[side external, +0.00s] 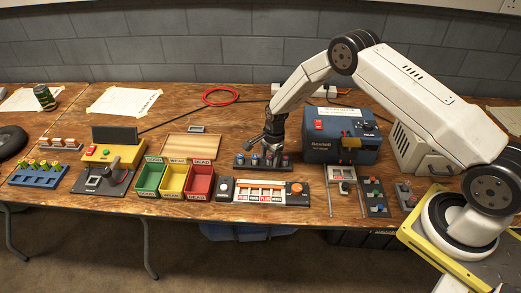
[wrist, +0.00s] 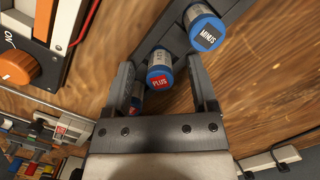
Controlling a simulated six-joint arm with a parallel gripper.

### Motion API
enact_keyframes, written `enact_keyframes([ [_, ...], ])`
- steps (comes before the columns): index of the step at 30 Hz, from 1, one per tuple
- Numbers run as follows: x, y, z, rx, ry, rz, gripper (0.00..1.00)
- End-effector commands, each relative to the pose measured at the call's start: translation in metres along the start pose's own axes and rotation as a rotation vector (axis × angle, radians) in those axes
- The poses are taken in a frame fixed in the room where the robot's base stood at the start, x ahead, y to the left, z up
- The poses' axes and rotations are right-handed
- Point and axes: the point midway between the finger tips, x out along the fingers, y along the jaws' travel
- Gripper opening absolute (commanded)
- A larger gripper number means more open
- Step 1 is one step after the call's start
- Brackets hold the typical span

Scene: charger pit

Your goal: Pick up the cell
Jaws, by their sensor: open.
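In the wrist view, a cell marked PLUS (wrist: 160,68) on a red end lies between the two fingers of my gripper (wrist: 160,64), with gaps on both sides. A cell marked MINUS (wrist: 206,30) on a dark end is beyond the right finger.
A charger panel with an orange knob (side external: 297,188) lies in front of the rack. A blue power box (side external: 340,140) stands close on the right. Green, yellow and red bins (side external: 172,181) are to the left, with a wooden tray (side external: 188,152) behind them.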

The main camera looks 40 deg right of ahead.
Motion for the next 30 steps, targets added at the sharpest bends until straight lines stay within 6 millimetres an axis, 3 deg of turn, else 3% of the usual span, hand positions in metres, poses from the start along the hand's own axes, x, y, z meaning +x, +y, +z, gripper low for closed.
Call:
enact_keyframes([
  [7, -0.0003, 0.0000, -0.0001, 0.000, 0.000, 0.000, 0.74],
  [14, -0.0004, 0.0001, -0.0002, 0.000, 0.000, 0.000, 0.01],
  [30, -0.0061, -0.0005, 0.0005, 0.000, 0.000, -0.001, 0.00],
])
